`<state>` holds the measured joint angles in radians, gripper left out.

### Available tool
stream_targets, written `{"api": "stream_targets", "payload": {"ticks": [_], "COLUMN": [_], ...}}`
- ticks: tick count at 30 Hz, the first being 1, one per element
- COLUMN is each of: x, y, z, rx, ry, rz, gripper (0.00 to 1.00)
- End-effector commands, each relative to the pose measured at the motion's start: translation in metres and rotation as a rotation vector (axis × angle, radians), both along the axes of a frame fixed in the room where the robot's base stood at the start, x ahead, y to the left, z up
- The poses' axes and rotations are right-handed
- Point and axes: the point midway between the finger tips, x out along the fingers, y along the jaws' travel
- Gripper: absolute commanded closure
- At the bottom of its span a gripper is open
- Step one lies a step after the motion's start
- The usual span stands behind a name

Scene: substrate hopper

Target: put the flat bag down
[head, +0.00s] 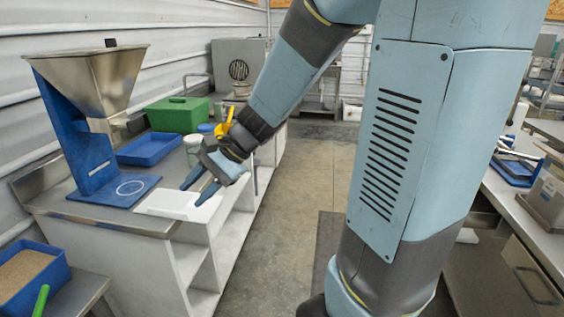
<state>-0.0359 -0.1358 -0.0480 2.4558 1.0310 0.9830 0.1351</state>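A flat white rectangle, which looks like the flat bag (168,204), lies on the steel counter near its front right corner. My gripper (192,195) is just above and beside its right end, pointing down and left. Its two dark blue fingers are spread apart with nothing visible between them. The right end of the white piece is partly behind the fingers. I cannot tell whether a finger touches it.
A steel hopper (90,75) on a blue stand (85,140) is left of the white piece. Behind are a blue tray (150,149), a green box (178,114) and a pale jar (193,150). A blue bin (62,272) of grain stands front left.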

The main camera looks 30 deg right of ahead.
Motion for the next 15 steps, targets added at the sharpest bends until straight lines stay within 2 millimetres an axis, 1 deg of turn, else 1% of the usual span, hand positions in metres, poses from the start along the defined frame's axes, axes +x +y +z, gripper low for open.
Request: {"api": "stream_targets", "payload": {"ticks": [1, 6, 11, 15], "x": [-0.011, -0.045, -0.071, -0.091], "y": [-0.005, -0.028, -0.054, -0.079], "z": [0.008, 0.024, 0.039, 0.054], "rx": [-0.051, -0.246, -0.445, -0.63], "ry": [-0.051, -0.202, -0.342, -0.458], "rz": [0.046, 0.198, 0.324, 0.42], "gripper": [0.62, 0.62, 0.62, 0.62]}}
